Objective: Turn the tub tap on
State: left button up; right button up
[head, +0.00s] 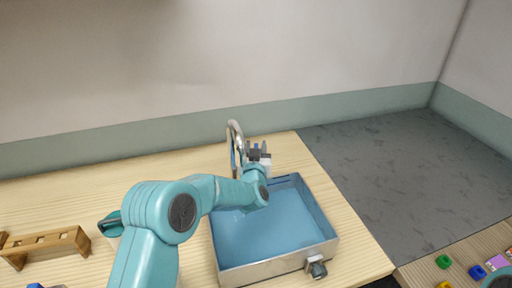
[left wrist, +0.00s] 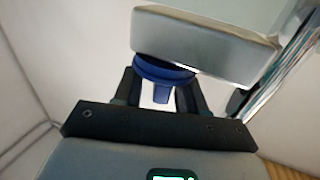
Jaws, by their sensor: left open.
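The tub (head: 275,260) is a metal-sided basin with a blue inside, on the wooden table. The tap's curved chrome spout (head: 236,128) rises at its back left. In the left wrist view, a blue knob (left wrist: 162,75) sits under a silver block (left wrist: 205,38), with a chrome pipe (left wrist: 290,75) to the right. My left gripper (head: 257,148) is at the tub's back edge, just right of the spout. It is open, and its fingers, seen in the left wrist view (left wrist: 158,93), stand on either side of the knob's lower tab. Contact cannot be told. My right gripper is not in view.
A small valve (head: 317,268) sticks out of the tub's front. A wooden rack (head: 45,243) and a teal object (head: 111,224) are on the left of the table. Several coloured pieces, one green (head: 443,261), lie on another wooden surface at lower right.

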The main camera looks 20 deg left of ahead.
pick_arm(q)
jog(key=shift+s+r, duration=0.1)
grip_shut()
jog(key=shift+d+n+g+y+b, duration=0.15)
jog(key=shift+n+g+y+b, duration=0.45)
jog(key=shift+y, duration=0.5)
jog(key=shift+a+r+n+g+y, duration=0.15)
jog(key=shift+n+g+y, duration=0.55)
jog(key=shift+n+y, duration=0.9)
grip_release()
jog(key=b+v, duration=0.3)
jog(key=v, duration=1.3)
jog(key=shift+f, duration=0.25)
